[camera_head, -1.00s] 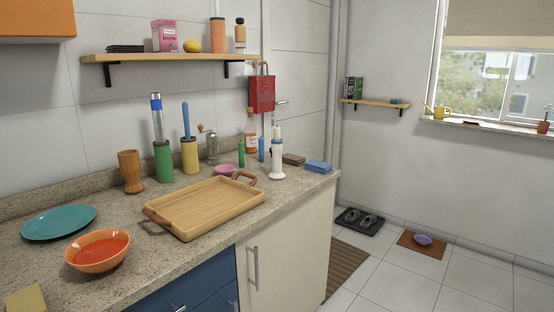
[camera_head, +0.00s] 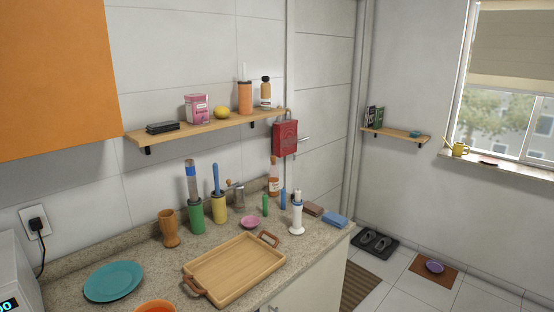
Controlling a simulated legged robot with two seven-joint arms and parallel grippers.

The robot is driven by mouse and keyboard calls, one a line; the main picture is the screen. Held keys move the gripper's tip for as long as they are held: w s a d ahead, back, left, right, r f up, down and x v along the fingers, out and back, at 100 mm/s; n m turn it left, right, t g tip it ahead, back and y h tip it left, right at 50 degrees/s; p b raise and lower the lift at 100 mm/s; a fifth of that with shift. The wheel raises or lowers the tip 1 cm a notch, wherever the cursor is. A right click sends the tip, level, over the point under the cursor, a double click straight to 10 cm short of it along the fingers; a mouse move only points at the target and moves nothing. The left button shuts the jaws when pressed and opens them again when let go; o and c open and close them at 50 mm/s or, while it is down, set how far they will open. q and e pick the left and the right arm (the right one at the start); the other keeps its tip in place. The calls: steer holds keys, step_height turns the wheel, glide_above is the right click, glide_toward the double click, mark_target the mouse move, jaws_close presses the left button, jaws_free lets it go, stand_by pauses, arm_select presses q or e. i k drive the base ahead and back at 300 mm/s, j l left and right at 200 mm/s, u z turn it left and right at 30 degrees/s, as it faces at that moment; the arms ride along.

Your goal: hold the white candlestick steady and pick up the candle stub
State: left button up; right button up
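The white candlestick (camera_head: 297,217) stands upright on the counter, right of the wooden tray and near the counter's right end. A pale candle stub (camera_head: 298,195) stands upright in its top. A blue band circles the candlestick just below the stub. Nothing touches either of them. Neither of my grippers shows in the view, so their state is hidden.
The wooden tray (camera_head: 234,267) lies left of the candlestick. A blue sponge (camera_head: 335,220) and a brown one (camera_head: 313,209) lie to its right. Behind are a green candle (camera_head: 265,205), a blue candle (camera_head: 283,199) and a bottle (camera_head: 273,180).

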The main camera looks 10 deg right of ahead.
mark_target(298, 192)
steer(key=i+l+u, duration=0.15)
steer(key=u, duration=0.15)
steer(key=i+l+u, duration=0.15)
steer(key=l+u, duration=0.2)
steer(key=i+l+u, duration=0.1)
steer(key=l+u, duration=0.2)
